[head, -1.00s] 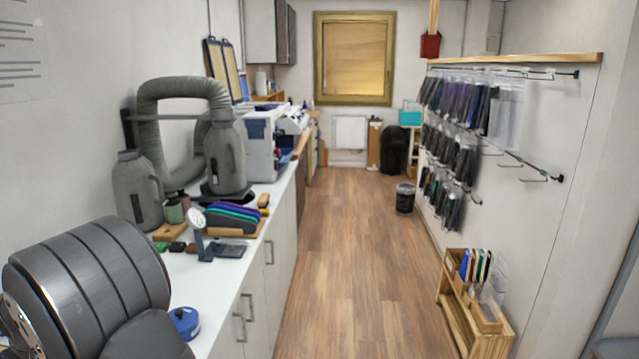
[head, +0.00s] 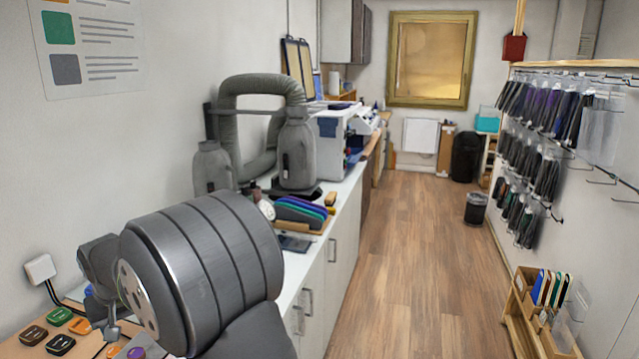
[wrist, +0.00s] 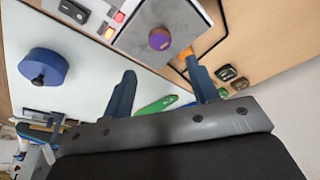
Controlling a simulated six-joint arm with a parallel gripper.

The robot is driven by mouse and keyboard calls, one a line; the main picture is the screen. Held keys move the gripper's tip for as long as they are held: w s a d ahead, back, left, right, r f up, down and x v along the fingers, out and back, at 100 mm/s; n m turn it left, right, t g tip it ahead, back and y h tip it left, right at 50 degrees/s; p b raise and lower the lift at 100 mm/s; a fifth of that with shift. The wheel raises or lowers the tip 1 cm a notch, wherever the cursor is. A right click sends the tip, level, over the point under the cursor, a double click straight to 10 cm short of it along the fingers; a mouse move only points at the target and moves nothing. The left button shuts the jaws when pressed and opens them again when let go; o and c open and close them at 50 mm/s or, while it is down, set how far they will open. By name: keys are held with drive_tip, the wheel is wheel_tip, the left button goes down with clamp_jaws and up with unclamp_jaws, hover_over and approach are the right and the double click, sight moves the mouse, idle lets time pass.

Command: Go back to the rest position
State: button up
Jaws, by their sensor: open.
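My gripper (wrist: 160,82) is open in the wrist view, its two dark blue-grey fingers spread apart with nothing held between them. A green flat piece (wrist: 157,105) shows on the white surface behind and between the fingers, partly hidden by the gripper body. A purple knob (wrist: 159,39) sits on a grey plate (wrist: 140,45) beyond the fingertips. In the head view my large grey arm links fill the lower left and block part of the counter; the fingers cannot be made out clearly there.
A blue round container (wrist: 45,66) stands on the white surface. Coloured pieces (head: 60,345) lie on a wooden board at lower left. The floor (head: 400,270) is clear.

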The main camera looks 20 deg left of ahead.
drive_tip(key=x, duration=1)
drive_tip(key=r, duration=0.5)
drive_tip(key=shift+w+d, duration=0.35)
drive_tip(key=shift+d, duration=0.05)
drive_tip(key=w+d+r, duration=0.6)
drive_tip(key=d, duration=0.3)
hover_over(135, 353)
drive_tip(key=a, duration=0.2)
drive_tip(key=f, duration=0.3)
drive_tip(key=w+f, duration=0.1)
drive_tip(key=f, duration=0.1)
drive_tip(key=shift+d+f, duration=0.15)
drive_tip(key=shift+f, duration=0.1)
drive_tip(key=s+a+f, duration=0.4)
drive_tip(key=s+a, duration=0.1)
drive_tip(key=s+a+f, duration=0.2)
drive_tip(key=a, duration=0.1)
drive_tip(key=shift+s+f, duration=0.15)
drive_tip(key=shift+f, duration=0.15)
drive_tip(key=shift+s+a+f, duration=0.1)
drive_tip(key=shift+a+f, duration=0.1)
drive_tip(key=shift+f, duration=0.75)
